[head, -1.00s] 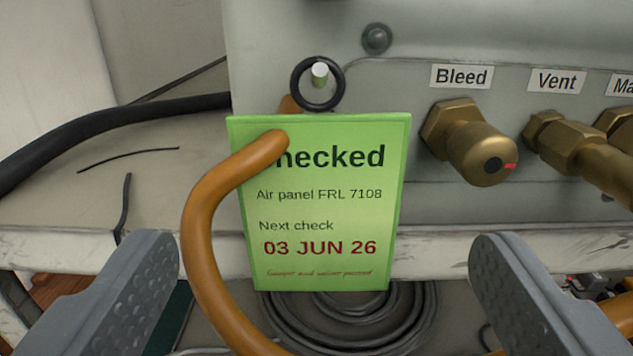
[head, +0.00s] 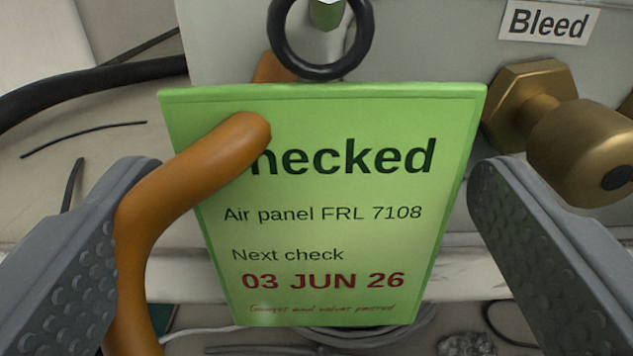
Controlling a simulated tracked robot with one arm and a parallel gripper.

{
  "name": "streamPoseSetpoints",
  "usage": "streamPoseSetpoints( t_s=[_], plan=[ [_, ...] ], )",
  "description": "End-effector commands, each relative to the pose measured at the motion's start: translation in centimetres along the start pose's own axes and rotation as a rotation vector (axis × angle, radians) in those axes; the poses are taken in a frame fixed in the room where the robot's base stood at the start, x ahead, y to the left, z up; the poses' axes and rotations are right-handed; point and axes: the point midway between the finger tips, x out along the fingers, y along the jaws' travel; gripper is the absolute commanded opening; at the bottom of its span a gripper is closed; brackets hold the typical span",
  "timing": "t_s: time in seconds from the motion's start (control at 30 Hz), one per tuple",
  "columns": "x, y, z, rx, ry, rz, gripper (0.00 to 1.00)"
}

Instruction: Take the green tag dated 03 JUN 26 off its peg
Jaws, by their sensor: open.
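The green tag (head: 340,225) reads "03 JUN 26" and hangs upright in the middle of the head view. Its black ring (head: 321,72) loops around the peg (head: 325,14), which is cut by the top edge of the picture. My gripper (head: 310,215) is open, with one finger to the left of the tag and one to the right. The right finger comes near the tag's right edge. An orange hose (head: 165,200) passes in front of the tag's upper left corner and hides the first letter of "Checked". The hose lies between the left finger and the tag.
A brass Bleed valve (head: 560,130) juts out to the right, close to the tag and the right finger. The Bleed label (head: 548,22) is above it. A black hose (head: 80,85) lies at the left. Coiled grey cable (head: 385,337) is below the tag.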

Motion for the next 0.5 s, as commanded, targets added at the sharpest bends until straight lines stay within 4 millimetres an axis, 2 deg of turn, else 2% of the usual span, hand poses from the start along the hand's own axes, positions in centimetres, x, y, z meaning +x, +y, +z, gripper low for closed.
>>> streamPoseSetpoints(
  t_s=[0.17,0.43,0.47,0.5],
  plan=[
    [0.78,0.05,0.0,0.0,0.001,0.0,0.82],
    [0.88,0.0,-0.03,0.0,0.001,-0.001,0.82],
    [0.88,0.01,-0.03,0.0,0.001,0.0,0.79],
    [0.87,0.01,-0.03,0.0,0.001,0.0,0.68]
  ],
)
